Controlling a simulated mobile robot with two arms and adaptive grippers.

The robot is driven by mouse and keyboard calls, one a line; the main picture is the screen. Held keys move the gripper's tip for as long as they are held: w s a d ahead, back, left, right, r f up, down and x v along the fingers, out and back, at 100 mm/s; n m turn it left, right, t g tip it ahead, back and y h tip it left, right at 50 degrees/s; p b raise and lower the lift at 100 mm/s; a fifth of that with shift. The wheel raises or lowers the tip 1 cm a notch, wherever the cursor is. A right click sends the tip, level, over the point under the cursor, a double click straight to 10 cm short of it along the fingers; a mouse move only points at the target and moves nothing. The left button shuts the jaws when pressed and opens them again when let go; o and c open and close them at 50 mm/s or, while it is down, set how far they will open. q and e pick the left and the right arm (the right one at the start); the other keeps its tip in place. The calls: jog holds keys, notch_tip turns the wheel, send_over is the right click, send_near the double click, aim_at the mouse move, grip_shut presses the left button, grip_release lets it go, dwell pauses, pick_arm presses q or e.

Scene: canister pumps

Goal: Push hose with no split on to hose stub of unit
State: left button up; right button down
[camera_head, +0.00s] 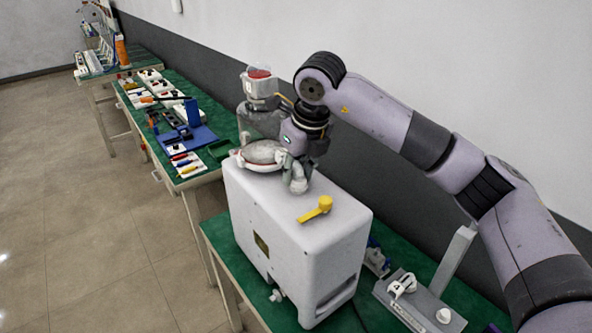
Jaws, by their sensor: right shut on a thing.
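The unit is a large white box (285,245) on a green-topped bench. A small pale stub-like fitting (276,295) stands near the lower front of it; I cannot tell if it is the hose stub. My right gripper (298,178) is at the top of the box, pointing down. It is shut on a whitish piece, mostly hidden by the fingers, that I cannot identify. No hose can be made out clearly, nor any split. My left gripper is not in view.
A yellow handle-like piece (316,209) lies on the box top, right of the gripper. A round rimmed opening (262,154) and a clear red-capped vessel (260,85) are behind-left. A grey fixture (418,303) stands right. Benches with small parts run back left.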

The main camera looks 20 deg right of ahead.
jog(key=shift+f, duration=0.4)
dwell(0.3)
jog(key=c, duration=1.2)
grip_release()
jog(key=shift+r, duration=0.1)
jog(key=v, duration=1.1)
jog(key=shift+s+r, duration=0.2)
jog(key=shift+r, duration=0.2)
